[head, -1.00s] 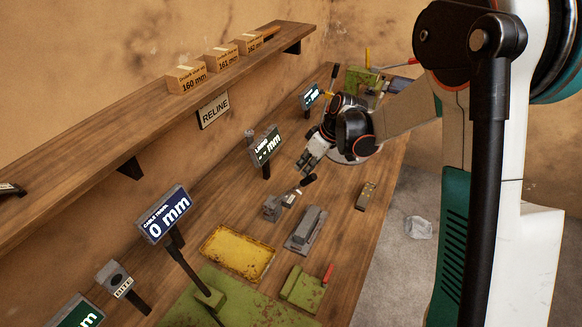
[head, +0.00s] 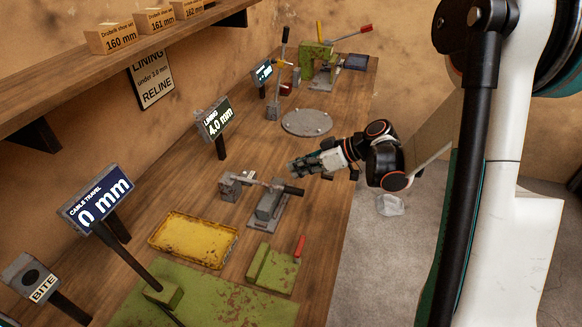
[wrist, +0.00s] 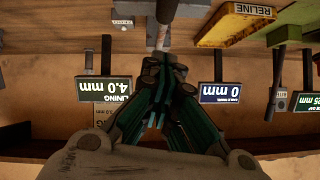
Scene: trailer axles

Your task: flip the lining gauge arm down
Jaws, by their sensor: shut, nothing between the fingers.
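The lining gauge is a small grey block (head: 231,186) on the bench. Its thin metal arm (head: 260,182) lies down to the right across the top of a grey shoe block (head: 270,204), and its black handle (head: 293,190) sticks out past the block. The lining display (head: 214,120) reads 4.0 mm; it also shows upside down in the wrist view (wrist: 105,90). My gripper (head: 292,168) is shut and empty, just above and behind the handle, apparently apart from it. In the wrist view my gripper (wrist: 158,118) points towards a dark handle (wrist: 168,10) at the top edge.
A rusty yellow tray (head: 193,240) and a green block with a red handle (head: 275,268) lie nearer. A round grey plate (head: 307,122) and a green vise (head: 318,62) stand farther back. The cable travel display (head: 97,198) reads 0 mm. A shelf overhangs the left.

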